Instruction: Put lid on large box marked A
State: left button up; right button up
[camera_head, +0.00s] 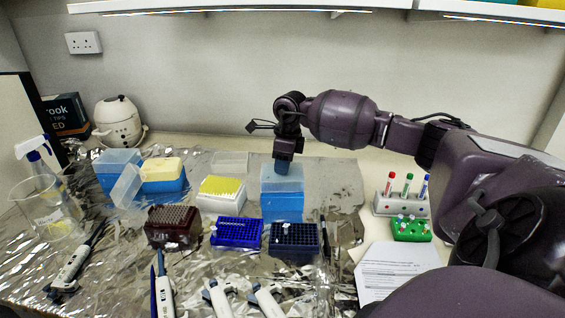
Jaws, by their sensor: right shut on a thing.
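A large blue box (282,208) stands in the middle of the bench. A translucent light-blue lid (282,180) is at its top, and my right gripper (283,162) points down onto this lid from above. The right gripper is shut on the lid; its fingertips are partly hidden. I cannot tell whether the lid is fully seated on the box. No letter A is readable on any box. My left gripper is not in view.
Left of it are an open yellow-tip box (221,193), another blue box (163,177), a tilted clear lid (127,187) and a closed box (117,165). Racks (237,232) and (293,240) stand in front. A tube rack (402,205) is at the right. Pipettes lie in front.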

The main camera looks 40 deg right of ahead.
jog(key=shift+f, duration=0.2)
dwell(0.4)
jog(key=o, duration=1)
jog(key=shift+r, duration=0.1)
notch_tip(320, 180, up, 11)
jog(key=s, duration=0.1)
jog(key=shift+d, duration=0.4)
